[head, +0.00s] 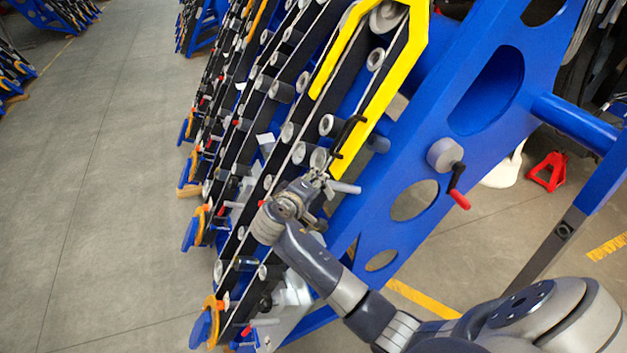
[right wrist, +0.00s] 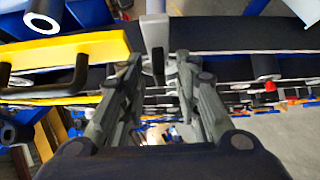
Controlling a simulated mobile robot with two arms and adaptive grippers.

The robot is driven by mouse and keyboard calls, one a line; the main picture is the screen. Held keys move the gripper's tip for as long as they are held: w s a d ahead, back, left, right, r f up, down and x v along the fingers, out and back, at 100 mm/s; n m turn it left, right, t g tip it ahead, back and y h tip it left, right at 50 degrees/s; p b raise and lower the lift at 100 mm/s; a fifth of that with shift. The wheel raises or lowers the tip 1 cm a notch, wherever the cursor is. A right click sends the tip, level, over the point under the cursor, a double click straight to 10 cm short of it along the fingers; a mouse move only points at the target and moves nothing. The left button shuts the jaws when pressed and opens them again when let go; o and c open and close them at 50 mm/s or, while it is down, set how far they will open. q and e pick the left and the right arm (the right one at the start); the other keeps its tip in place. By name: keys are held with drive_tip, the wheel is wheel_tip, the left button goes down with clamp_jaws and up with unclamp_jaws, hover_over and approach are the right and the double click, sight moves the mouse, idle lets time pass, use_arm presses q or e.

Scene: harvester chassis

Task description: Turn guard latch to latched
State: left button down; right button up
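The yellow guard (head: 385,95) runs along the belt unit, with a black handle (head: 347,135) near its lower end. In the right wrist view the yellow guard (right wrist: 95,45) and its handle (right wrist: 75,72) lie at the left. A light grey bar with a dark tab, apparently the guard latch (right wrist: 155,35), stands just beyond the guard's end. My right gripper (head: 320,178) is at the guard's lower end. In the wrist view its fingers (right wrist: 160,75) are apart, one on each side of the latch, with gaps visible. Contact cannot be told. My left gripper is not in view.
A blue side plate (head: 440,125) with holes stands right of the guard. It carries a grey knob with a red-tipped lever (head: 455,170). Rollers and black belts crowd the left side. A red stand (head: 548,172) is on the floor. Open floor lies left.

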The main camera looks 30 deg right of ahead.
clamp_jaws()
drive_tip(key=shift+r+n, duration=0.1)
drive_tip(key=shift+n, duration=0.2)
drive_tip(key=n+y, duration=0.1)
drive_tip(key=n+g+y, duration=0.1)
drive_tip(key=n+y, duration=0.1)
drive_tip(key=n+g+y, duration=0.1)
drive_tip(key=n, duration=0.1)
drive_tip(key=shift+w+d+r+y+p, duration=0.15)
drive_tip(key=shift+d+r+y+p, duration=0.1)
drive_tip(key=shift+y+p, duration=0.1)
drive_tip(key=n+g+y, duration=0.1)
drive_tip(key=n, duration=0.1)
drive_tip(key=n+g+y, duration=0.1)
drive_tip(key=g, duration=0.1)
drive_tip(key=shift+w+d+r+n, duration=0.15)
drive_tip(key=shift+n, duration=0.25)
drive_tip(key=n+g, duration=0.1)
drive_tip(key=g, duration=0.1)
drive_tip(key=n+g+y, duration=0.1)
drive_tip(key=n, duration=0.1)
drive_tip(key=shift+w+g+y, duration=0.2)
drive_tip(key=shift+g+y, duration=0.05)
drive_tip(key=shift+g, duration=0.15)
